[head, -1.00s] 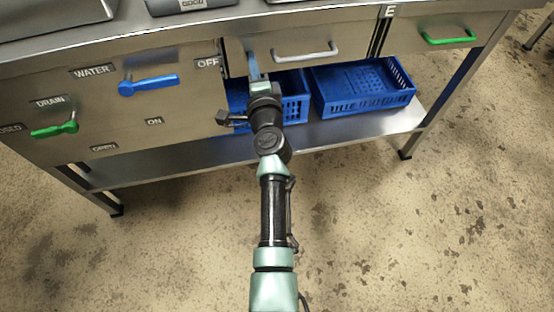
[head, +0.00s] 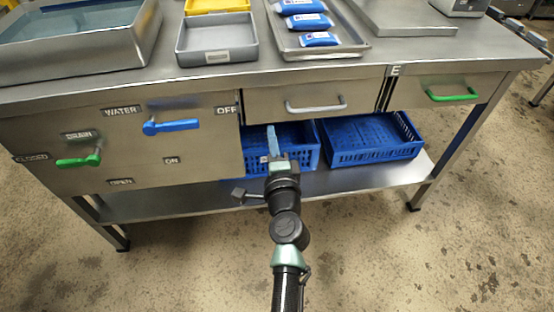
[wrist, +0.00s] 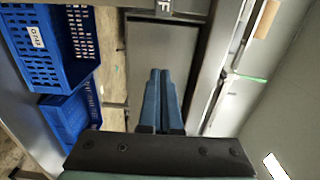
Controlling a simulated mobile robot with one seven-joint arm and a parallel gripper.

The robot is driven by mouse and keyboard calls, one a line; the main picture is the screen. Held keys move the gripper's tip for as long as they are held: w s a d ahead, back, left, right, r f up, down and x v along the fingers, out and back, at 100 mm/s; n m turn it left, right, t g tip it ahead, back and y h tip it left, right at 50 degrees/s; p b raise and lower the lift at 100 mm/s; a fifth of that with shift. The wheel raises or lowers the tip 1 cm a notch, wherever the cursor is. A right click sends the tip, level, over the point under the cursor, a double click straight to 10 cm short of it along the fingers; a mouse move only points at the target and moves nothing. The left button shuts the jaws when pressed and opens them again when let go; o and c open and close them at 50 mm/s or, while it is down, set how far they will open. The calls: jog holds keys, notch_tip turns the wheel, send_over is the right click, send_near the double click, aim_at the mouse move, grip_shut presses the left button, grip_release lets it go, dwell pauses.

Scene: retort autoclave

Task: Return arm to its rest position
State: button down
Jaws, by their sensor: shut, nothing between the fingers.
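My gripper (head: 272,140) is in front of the steel bench in the head view, just below the middle drawer. Its blue fingers point up and away from me. In the wrist view the two blue fingers (wrist: 158,100) lie side by side, closed together with nothing between them. My arm reaches up from the bottom of the head view. The gripper looks apart from the drawer handle (head: 315,106), which is up and to its right. In the head view the gripper covers part of a blue crate (head: 308,158) on the lower shelf.
A second blue crate (head: 372,155) stands to the right on the shelf (head: 160,203). The blue WATER lever (head: 172,126) and green DRAIN lever (head: 78,161) stick out at left. A green drawer handle (head: 452,96) is at right. Blue pouches (head: 308,21) lie in a tray. Floor in front is clear.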

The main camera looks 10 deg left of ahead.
jog(key=v, duration=0.6)
notch_tip(320, 180, up, 29)
jog(key=n+t+y, duration=0.1)
jog(key=n+t, duration=0.3)
jog(key=n, duration=0.7)
jog(key=s+d+r+n+t+h+p, duration=0.1)
jog(key=s+d+r+n+t+h, duration=0.2)
jog(key=s+r, duration=0.75)
jog(key=s+d+r+t+h+p, duration=0.2)
jog(key=s+d+r+t+h, duration=0.25)
jog(key=r, duration=1.05)
notch_tip(320, 180, up, 24)
jog(key=s+g+p, duration=0.1)
jog(key=p, duration=2.3)
jog(key=shift+y+p, duration=0.4)
jog(key=shift+y, duration=0.05)
jog(key=shift+s+a, duration=0.1)
